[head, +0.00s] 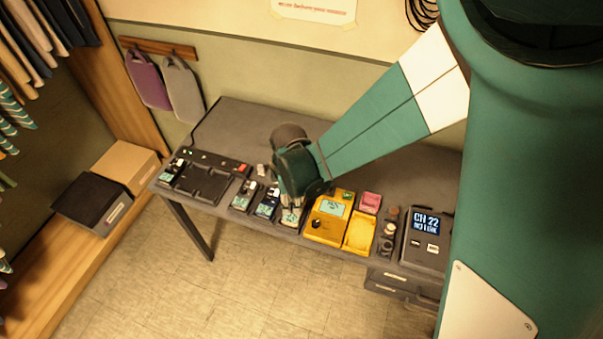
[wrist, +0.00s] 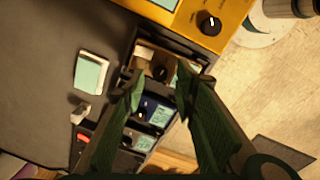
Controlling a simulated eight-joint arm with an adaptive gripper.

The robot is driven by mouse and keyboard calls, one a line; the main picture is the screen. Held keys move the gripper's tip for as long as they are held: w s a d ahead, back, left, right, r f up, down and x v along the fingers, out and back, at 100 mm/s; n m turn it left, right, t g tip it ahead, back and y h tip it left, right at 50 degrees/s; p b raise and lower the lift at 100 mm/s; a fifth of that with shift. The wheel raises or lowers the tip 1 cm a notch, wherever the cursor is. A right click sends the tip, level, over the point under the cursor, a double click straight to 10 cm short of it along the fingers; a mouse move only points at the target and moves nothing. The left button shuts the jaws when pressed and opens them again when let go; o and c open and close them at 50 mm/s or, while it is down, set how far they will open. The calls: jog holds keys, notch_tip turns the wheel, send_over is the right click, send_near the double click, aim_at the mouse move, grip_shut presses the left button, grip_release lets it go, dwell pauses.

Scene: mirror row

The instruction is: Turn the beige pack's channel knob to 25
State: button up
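The beige pack (wrist: 146,53) sits in the row of packs in the wrist view, and its dark knob (wrist: 160,73) shows between my fingers. In the head view the beige pack (head: 291,217) is partly hidden beneath my gripper (head: 294,203). My gripper (wrist: 160,78) is open, with one fingertip on either side of the knob; I cannot tell whether either touches it. The channel number on the pack is too small to read. The desk unit's screen (head: 426,224) on the right appears to read CH 22, NO LINK.
A dark blue pack (wrist: 150,108) stands beside the beige one, with another dark pack (head: 243,197) farther left. A yellow device (head: 328,220) with its own knob (wrist: 209,22) is close on the other side. A pale card-like item (wrist: 92,70) lies on the desk.

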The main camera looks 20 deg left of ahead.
jog(key=shift+f, duration=0.7)
jog(key=c, duration=0.9)
jog(key=shift+n+b, duration=0.3)
jog(key=shift+n, duration=0.1)
jog(key=n+b, duration=0.1)
jog(key=n, duration=0.1)
jog(key=shift+f+n+b, duration=0.1)
jog(key=shift+n+b, duration=0.2)
jog(key=shift+n, duration=0.1)
jog(key=shift+d+n+b, duration=0.1)
jog(key=shift+n+b, duration=0.5)
jog(key=shift+n, duration=1)
